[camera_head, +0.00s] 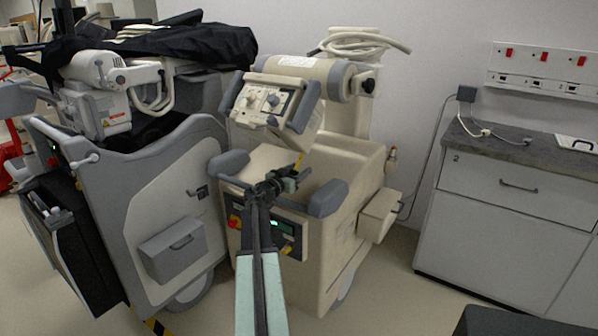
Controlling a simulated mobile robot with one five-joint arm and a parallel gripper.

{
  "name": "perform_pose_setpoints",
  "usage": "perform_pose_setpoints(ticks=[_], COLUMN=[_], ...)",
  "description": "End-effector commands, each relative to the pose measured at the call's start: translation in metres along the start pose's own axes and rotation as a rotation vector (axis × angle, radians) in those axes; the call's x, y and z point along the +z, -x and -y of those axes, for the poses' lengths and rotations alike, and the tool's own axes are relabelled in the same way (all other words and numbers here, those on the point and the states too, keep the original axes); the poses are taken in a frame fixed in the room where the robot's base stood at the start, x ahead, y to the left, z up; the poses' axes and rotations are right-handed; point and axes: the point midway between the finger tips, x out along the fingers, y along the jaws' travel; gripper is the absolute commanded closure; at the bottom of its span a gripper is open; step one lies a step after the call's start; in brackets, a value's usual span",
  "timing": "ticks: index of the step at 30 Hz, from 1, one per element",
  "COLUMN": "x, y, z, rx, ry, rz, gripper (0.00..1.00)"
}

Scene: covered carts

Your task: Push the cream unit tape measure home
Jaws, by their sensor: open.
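The cream unit (345,220) is a wheeled medical cart in the middle, with a tilted control head (270,103) at its top. A short yellow strip (299,161), which looks like the tape of the tape measure, shows under the right side of that head. Its housing and how far it is out cannot be made out. My gripper (290,178) is open, in front of the cream unit between its two grey bumpers, and looks just below the strip. I cannot tell whether they touch. My arm hides part of the unit's front panel.
A grey cart (150,200) under a black cover (190,45) stands close on the left. Grey bumpers (328,198) flank my gripper. A cream side box (380,215) juts out right. A grey cabinet (510,215) stands further right, with open floor between.

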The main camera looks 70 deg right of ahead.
Motion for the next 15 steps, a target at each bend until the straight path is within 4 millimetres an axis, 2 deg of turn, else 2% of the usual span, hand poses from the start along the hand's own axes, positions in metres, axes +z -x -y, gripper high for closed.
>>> perform_pose_setpoints(ticks=[2,7,15], x=[0.0000,0.0001,0.0001], y=[0.0003,0.0003,0.0002], z=[-0.0001,-0.0003,-0.0008], rx=[0.000,0.001,0.002], ry=[0.000,0.000,0.000], rz=[0.000,0.000,0.000], gripper=[0.52,0.99,1.00])
